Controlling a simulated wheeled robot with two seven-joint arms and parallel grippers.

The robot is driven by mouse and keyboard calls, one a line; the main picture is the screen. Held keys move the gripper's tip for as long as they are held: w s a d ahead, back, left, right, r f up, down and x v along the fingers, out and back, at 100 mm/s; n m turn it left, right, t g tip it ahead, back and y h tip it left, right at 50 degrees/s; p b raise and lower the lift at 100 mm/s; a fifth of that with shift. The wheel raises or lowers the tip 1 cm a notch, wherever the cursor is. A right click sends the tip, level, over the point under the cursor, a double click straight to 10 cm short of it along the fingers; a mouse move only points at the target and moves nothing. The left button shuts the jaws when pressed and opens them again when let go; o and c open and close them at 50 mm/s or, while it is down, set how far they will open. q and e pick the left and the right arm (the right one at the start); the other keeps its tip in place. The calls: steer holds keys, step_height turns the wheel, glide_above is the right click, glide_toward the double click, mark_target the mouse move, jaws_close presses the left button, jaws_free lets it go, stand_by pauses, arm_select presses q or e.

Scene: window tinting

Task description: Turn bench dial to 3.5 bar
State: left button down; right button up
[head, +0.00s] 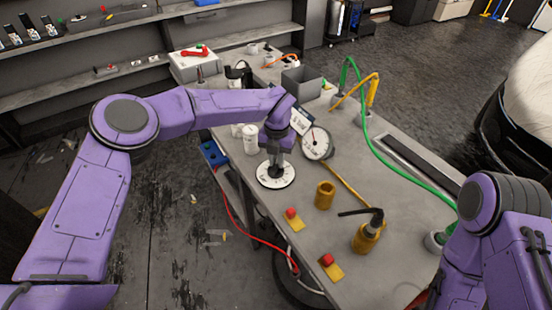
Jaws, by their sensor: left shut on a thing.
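The bench dial (276,181) is a round white disc with dark marks, lying flat on the grey bench (303,235) near its left edge. My left gripper (274,165) points down over its middle and is shut on the dial's knob, which the fingers mostly hide. A round white gauge (317,143) with a dark rim and a needle stands just behind and to the right of the dial. Its numbers are too small to read. My right arm shows at the right edge, but its gripper is out of the picture.
A brass cup (325,194) and a brass bottle with a black nozzle (367,234) stand right of the dial. Red-topped yellow pieces (292,217) lie near the front edge. White bottles (250,138) stand behind the arm. A green hose (390,163) crosses the bench's right side.

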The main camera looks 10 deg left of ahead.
arm_select(q)
steer(key=m, duration=0.5)
steer(key=shift+s+d+r+p, duration=0.1)
steer(key=shift+s+d+p, duration=0.05)
steer(key=shift+d+p, duration=0.2)
steer(key=m+p, duration=0.1)
steer(key=m, duration=0.5)
steer(key=shift+s+d, duration=0.1)
steer(key=shift+r+m, duration=0.1)
steer(key=shift+m, duration=0.3)
steer(key=c, duration=1.3)
jaws_free()
steer(key=shift+c, duration=0.2)
steer(key=shift+o, duration=1.2)
steer(key=shift+s, duration=0.2)
